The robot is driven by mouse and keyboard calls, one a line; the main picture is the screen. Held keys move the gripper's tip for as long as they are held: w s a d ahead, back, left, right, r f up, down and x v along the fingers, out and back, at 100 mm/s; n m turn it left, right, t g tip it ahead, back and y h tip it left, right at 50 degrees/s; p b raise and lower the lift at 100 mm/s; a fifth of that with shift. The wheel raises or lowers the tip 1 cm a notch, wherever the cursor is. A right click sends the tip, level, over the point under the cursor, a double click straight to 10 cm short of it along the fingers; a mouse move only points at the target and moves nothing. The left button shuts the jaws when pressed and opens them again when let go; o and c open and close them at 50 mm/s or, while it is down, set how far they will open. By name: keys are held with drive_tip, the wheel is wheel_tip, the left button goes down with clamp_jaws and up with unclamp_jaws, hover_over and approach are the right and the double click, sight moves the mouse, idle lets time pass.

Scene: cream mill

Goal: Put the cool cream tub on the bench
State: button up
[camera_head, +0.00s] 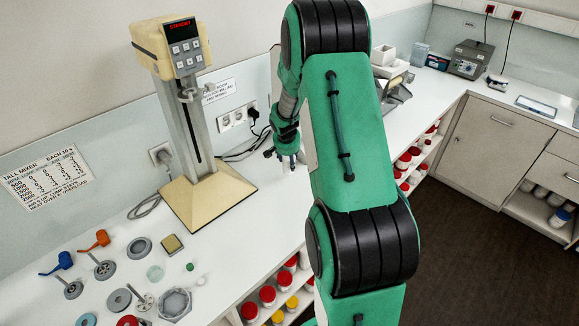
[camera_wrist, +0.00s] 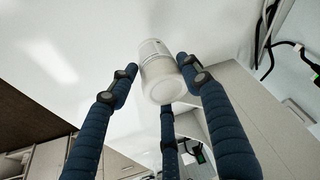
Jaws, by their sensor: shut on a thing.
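A white tub (camera_wrist: 163,80) with a lid is between the dark blue fingers of my gripper (camera_wrist: 158,70) in the wrist view, near their tips. My gripper is shut on it. In the head view my gripper (camera_head: 287,150) hangs over the white bench (camera_head: 250,215), to the right of the tall mixer. No label or reading shows whether the tub is cool.
The tall mixer (camera_head: 188,110) stands on a cream base left of my gripper. Mixing heads, discs and small parts, including a blue paddle (camera_head: 62,262), lie at the front left. Red-lidded tubs (camera_head: 267,295) fill shelves below. A grey device (camera_head: 470,60) stands at the back right.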

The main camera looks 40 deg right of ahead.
sight(289, 165)
drive_tip(key=shift+f, duration=0.1)
drive_tip(key=shift+f, duration=1.7)
drive_tip(key=shift+b, duration=0.35)
drive_tip(key=o, duration=1.2)
drive_tip(key=shift+r, duration=0.1)
drive_tip(key=p+v, duration=0.1)
drive_tip(key=v, duration=1.1)
